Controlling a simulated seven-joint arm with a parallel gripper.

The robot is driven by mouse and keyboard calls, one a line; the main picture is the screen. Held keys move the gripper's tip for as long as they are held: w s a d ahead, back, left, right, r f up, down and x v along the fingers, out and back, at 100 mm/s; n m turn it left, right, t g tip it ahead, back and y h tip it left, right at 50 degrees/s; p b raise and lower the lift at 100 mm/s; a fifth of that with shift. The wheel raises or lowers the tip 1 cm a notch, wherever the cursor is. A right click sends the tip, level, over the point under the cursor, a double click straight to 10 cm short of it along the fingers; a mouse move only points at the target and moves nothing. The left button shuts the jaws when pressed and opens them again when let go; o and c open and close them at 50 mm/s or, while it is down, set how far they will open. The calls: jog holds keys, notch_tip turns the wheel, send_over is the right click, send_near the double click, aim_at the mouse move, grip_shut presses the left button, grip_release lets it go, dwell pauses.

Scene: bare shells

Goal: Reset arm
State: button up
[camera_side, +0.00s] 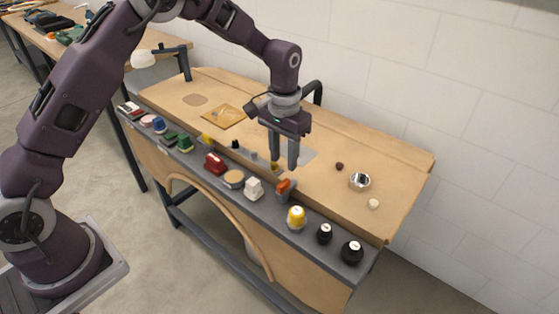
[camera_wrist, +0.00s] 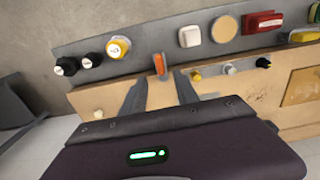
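My gripper (camera_side: 284,160) hangs over the middle of the wooden workbench (camera_side: 340,215), fingers pointing down. In the wrist view my gripper (camera_wrist: 160,85) has its two dark fingers apart with nothing held between them. An orange switch (camera_side: 284,187) on the grey front strip lies just beyond the fingertips, and it also shows between them in the wrist view (camera_wrist: 160,65). The fingers appear apart from it, though the exact gap cannot be told. My arm is raised and bent over the bench.
The grey strip carries a yellow knob (camera_side: 296,217), black knobs (camera_side: 352,252), a white switch (camera_side: 254,188) and a red switch (camera_side: 214,163). A lamp (camera_side: 144,59) stands at the back left.

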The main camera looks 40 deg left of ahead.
jog(key=s+a+r+t, duration=0.1)
jog(key=s+r+t, duration=0.1)
jog(key=s+r, duration=0.65)
jog(key=s+a+r+t, duration=0.15)
jog(key=s+r, duration=0.35)
jog(key=r, duration=0.6)
jog(key=s+a+t, duration=0.1)
jog(key=s+t, duration=0.1)
jog(key=s, duration=1.6)
jog(key=shift+a+r, duration=0.15)
jog(key=shift+a, duration=0.05)
